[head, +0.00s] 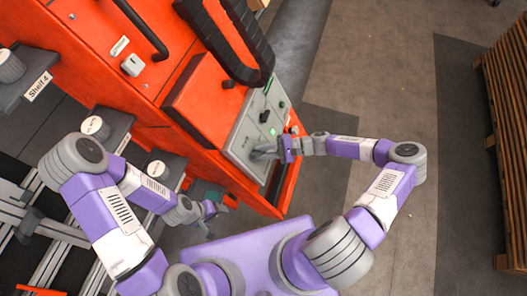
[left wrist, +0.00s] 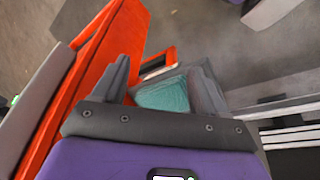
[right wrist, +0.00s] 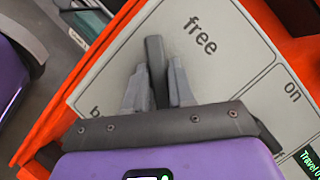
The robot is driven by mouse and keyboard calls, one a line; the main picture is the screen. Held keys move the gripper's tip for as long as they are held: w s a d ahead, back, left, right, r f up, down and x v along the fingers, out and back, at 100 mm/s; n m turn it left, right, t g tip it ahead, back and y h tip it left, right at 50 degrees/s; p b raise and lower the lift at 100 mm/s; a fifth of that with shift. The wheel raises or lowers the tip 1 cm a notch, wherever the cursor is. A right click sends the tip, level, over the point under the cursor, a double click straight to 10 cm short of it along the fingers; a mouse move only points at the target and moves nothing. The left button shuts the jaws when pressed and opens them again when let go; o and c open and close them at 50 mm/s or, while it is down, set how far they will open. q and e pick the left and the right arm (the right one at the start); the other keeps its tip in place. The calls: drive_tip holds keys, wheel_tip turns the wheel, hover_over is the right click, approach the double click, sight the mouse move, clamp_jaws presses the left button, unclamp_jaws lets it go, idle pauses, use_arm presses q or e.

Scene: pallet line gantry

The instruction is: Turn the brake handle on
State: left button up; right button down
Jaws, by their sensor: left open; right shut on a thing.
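The brake handle (right wrist: 154,52) is a dark grey bar on a light grey control panel (right wrist: 115,65). In the right wrist view it stands between the fingers of my right gripper (right wrist: 158,72), which is shut on it. The word "free" is printed to the right of the handle, and "on" is farther right in another panel field. A word starting with "b" is partly hidden by my gripper. In the head view my right gripper (head: 264,153) is at the panel's lower part. My left gripper (head: 209,220) is open and empty, low beside the orange machine; it also shows in the left wrist view (left wrist: 160,80).
The orange machine (head: 130,85) carries a thick black loop (head: 225,45) and a green lit button (head: 273,131). A teal thing (left wrist: 165,95) lies beyond my left fingers. Shelf brackets stand at left. A wooden pallet stack (head: 505,140) is far right; the floor between is clear.

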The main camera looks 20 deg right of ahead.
drive_tip(key=n+g+h, duration=0.1)
drive_tip(key=n, duration=0.2)
drive_tip(key=n+g+h, duration=0.1)
drive_tip(key=n, duration=0.3)
drive_tip(key=shift+w+r+h+p, duration=0.2)
drive_tip(key=shift+h+p, duration=0.1)
drive_tip(key=shift+h, duration=0.1)
drive_tip(key=shift+n, duration=0.3)
drive_tip(key=c, duration=1)
unclamp_jaws()
drive_tip(key=shift+s, duration=0.1)
drive_tip(key=shift+c, duration=0.2)
drive_tip(key=p+v, duration=0.1)
drive_tip(key=v, duration=0.6)
drive_tip(key=shift+d, duration=0.3)
drive_tip(key=shift+r, duration=0.1)
